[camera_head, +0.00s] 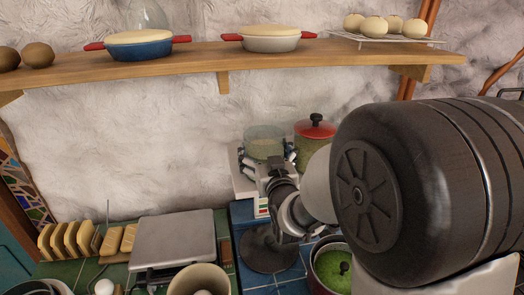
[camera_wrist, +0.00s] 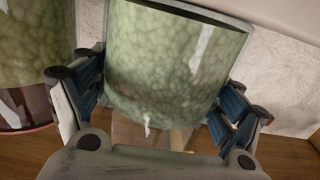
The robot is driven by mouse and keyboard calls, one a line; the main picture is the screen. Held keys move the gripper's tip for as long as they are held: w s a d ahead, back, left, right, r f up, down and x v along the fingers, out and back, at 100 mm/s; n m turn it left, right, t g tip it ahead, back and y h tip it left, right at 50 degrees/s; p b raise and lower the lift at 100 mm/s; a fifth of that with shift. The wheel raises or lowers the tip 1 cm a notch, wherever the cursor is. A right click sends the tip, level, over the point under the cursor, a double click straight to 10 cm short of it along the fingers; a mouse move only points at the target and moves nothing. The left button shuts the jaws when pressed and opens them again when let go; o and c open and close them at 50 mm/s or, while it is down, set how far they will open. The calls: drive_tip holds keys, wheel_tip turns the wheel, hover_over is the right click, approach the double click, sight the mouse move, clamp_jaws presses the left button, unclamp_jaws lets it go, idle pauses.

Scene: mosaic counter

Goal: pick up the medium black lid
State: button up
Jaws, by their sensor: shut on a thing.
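A dark round lid-like disc (camera_head: 268,249) lies on the blue tiles in the head view, partly hidden behind my arm; I cannot tell its size class. My gripper (camera_head: 268,167) is well above it, at a green-tinted glass pot (camera_head: 264,140) below the shelf. In the wrist view, my gripper's fingers (camera_wrist: 165,110) stand on both sides of this glass pot (camera_wrist: 175,65), shut on it. No black lid shows between the fingers.
A red-lidded green pot (camera_head: 314,130) stands close beside the glass pot. A wooden shelf (camera_head: 225,62) runs above. A red pot with green contents (camera_head: 330,272) stands near the disc. A flat grey scale (camera_head: 174,240) and bread slices (camera_head: 75,238) are at left.

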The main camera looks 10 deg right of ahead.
drive_tip(key=shift+r, duration=0.35)
drive_tip(key=shift+f, duration=0.2)
drive_tip(key=o, duration=1.4)
drive_tip(key=shift+f, duration=0.15)
drive_tip(key=shift+o, duration=1.2)
drive_tip(key=shift+s, duration=0.1)
